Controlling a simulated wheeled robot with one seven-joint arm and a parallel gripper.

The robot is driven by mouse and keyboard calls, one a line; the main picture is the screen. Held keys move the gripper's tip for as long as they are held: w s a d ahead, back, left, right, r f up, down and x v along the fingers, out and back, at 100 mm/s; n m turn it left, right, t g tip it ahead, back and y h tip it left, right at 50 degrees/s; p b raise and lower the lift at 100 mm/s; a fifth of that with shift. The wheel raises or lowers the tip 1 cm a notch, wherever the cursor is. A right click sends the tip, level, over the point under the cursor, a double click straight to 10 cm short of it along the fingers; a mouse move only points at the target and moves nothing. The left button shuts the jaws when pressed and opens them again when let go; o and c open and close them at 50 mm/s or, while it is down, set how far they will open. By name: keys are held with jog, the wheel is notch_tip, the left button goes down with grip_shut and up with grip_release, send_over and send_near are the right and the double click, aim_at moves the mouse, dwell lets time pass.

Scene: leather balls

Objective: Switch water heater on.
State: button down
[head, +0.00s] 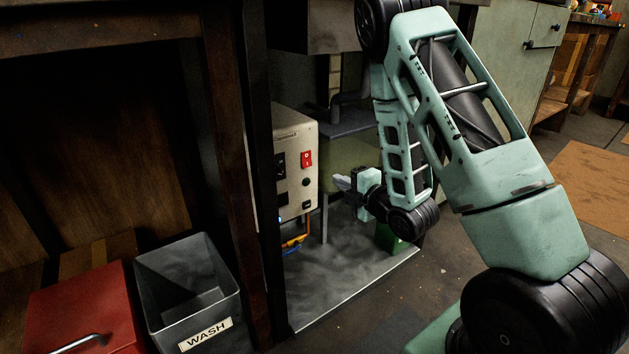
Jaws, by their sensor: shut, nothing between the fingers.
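The water heater (296,165) is a cream box under the counter, behind a dark post that hides its left part. On its front face is a red rocker switch (307,159) with white marks, and dark round knobs below it. I cannot tell the switch's position. My gripper (338,183) is shut and empty. Its fingertips point left toward the heater's front face, lower than the red switch and a little to its right, and appear apart from the face.
A dark wooden post (262,200) stands close left of the heater. Orange and blue pipes (293,243) hang beneath it. A grey WASH bin (190,290) and a red box (83,312) stand at the lower left. Open floor (400,310) lies in front.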

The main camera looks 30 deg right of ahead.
aim_at(308, 166)
jog(key=w+b, duration=0.1)
jog(key=w, duration=0.2)
jog(key=w+f+b, duration=0.1)
jog(key=w, duration=0.3)
jog(key=w+b, duration=0.2)
jog(key=w, duration=0.1)
jog(key=shift+w+a+f, duration=0.15)
jog(key=shift+w+f, duration=0.1)
jog(key=shift+f, duration=0.05)
jog(key=shift+w+r, duration=0.1)
jog(key=shift+w, duration=0.35)
jog(key=shift+w+a, duration=0.1)
jog(key=shift+w, duration=0.15)
jog(key=shift+s, duration=0.1)
